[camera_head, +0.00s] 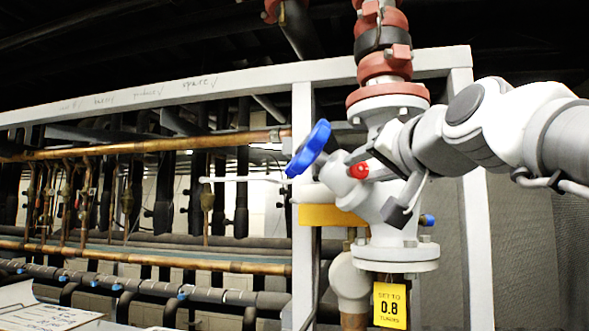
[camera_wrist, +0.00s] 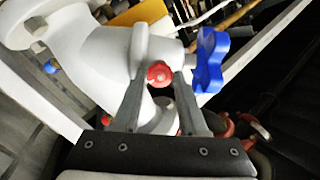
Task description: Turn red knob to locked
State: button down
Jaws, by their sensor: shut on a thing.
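The red knob (camera_head: 359,170) is a small round knob on the side of the white valve body (camera_head: 398,245). In the wrist view the red knob (camera_wrist: 160,74) sits between the tips of my gripper's two grey fingers. My gripper (camera_wrist: 158,82) is shut on it. In the head view my gripper (camera_head: 370,162) reaches the knob from the right, and part of the fingers hides behind the arm's end. I cannot read the knob's turn position or any lock marking.
A blue handwheel (camera_head: 309,148) stands close to the left of the knob; it also shows in the wrist view (camera_wrist: 210,60). A white frame post (camera_head: 303,215) and copper pipes (camera_head: 150,146) lie to the left.

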dwell(0.4)
jog(key=shift+c, duration=2.2)
grip_release()
jog(key=s+d+b, duration=0.1)
jog(key=s+d, duration=0.2)
jog(key=s, duration=1.4)
